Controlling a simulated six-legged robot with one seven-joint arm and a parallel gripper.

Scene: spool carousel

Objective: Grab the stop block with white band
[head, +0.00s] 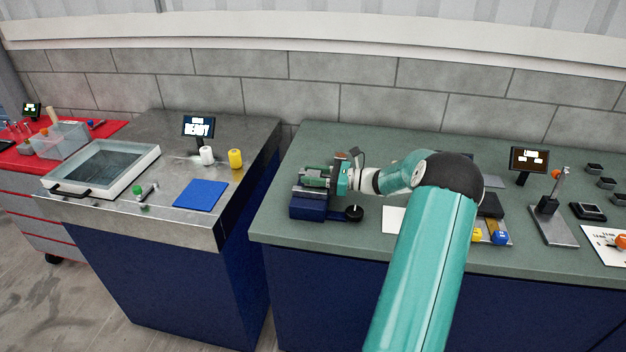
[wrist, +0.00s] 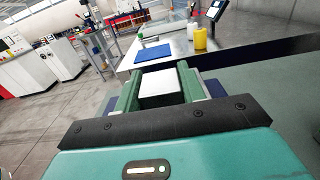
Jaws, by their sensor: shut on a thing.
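My gripper (head: 314,178) is at the left end of the green-topped bench, pointing left, above a dark blue fixture (head: 309,211). In the wrist view my gripper (wrist: 160,88) has its two green fingers on either side of a block with a white face, the stop block with white band (wrist: 161,84). The fingers are shut on it. Its lower part and far side are hidden, and I cannot tell whether it still touches the fixture. In the head view the block is too small and covered to make out.
A black knob (head: 354,213) stands at the fixture's front right. Small displays stand behind.

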